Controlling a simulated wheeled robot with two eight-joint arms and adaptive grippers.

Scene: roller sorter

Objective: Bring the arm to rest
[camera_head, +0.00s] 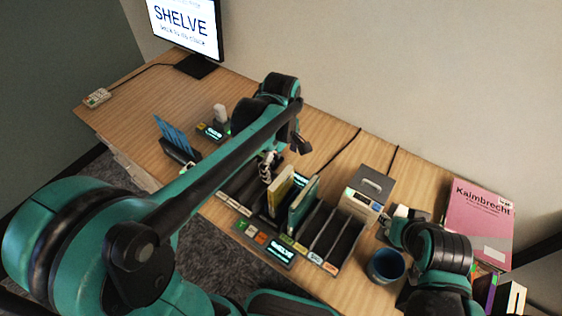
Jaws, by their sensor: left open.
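My left arm, teal and black, reaches in from the left across the desk. Its gripper (268,168) hangs over the black slotted sorter (325,232), close to a yellow-edged book (281,190) standing in a slot. The jaws are open and I see nothing held in them; the fingers are small and partly covered by the arm. A green book (302,203) stands in the slot to the right. My right arm is at the lower right, by a blue cup; its gripper (396,226) is small and its jaws are not clear.
A monitor (188,25) reading SHELVE stands at the back left. A blue card in a holder (178,147) is left of my forearm. A grey box (368,190), the blue cup (386,265) and a pink book (478,222) are at right. The desk's far left is mostly clear.

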